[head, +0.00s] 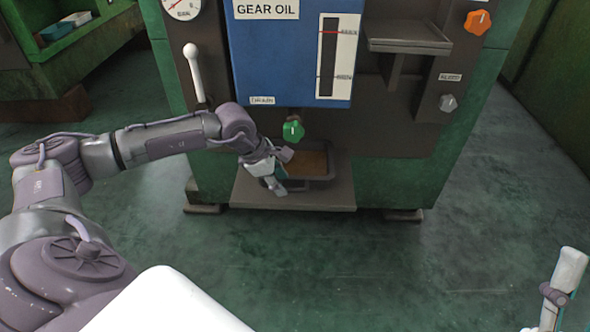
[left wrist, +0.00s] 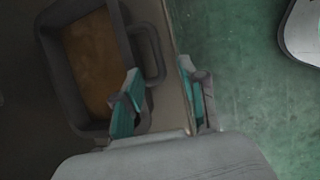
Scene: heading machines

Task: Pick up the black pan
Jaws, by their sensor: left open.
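The black pan (head: 312,183) is a dark rectangular tray with brown liquid in it. It sits on the low ledge of the machine, below the green drain knob. In the left wrist view the pan (left wrist: 62,85) fills the left side, and its loop handle (left wrist: 157,45) points right. My left gripper (head: 281,172) is open at the pan's left side. In the left wrist view its fingers (left wrist: 160,72) are spread on either side of the handle's outer bar. I cannot tell if they touch it.
The green machine carries a blue gear oil tank (head: 290,60) above the pan, with a green drain knob (head: 293,130) just over it. A white-handled lever (head: 194,70) stands at the left. A small metal shelf (head: 408,42) juts out at the right. The floor in front is clear.

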